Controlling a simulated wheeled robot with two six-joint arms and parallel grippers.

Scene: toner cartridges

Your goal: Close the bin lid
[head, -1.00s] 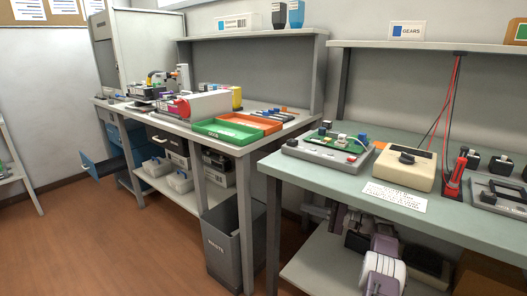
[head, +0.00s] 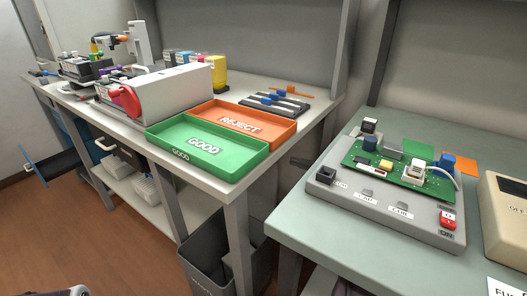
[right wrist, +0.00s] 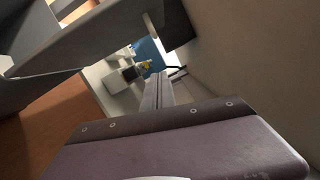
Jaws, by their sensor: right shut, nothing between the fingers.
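The dark grey waste bin (head: 208,252) stands on the floor under the front corner of the left bench. A bench leg hides part of it, and the frame cuts off its lower part. Its top looks open with the dark inside showing. I cannot make out a lid for certain. In the right wrist view my right gripper (right wrist: 162,82) has its two long grey fingers together with nothing between them. They point away from the camera towards the space beneath a bench. I cannot tell how far they are from the bin.
A green GOOD tray (head: 190,170) and an orange REJECT tray (head: 262,133) lie on the left bench. The right bench carries a grey test fixture (head: 345,212) near its left edge. A narrow gap separates the benches. A blue drawer (head: 48,160) stands out at far left.

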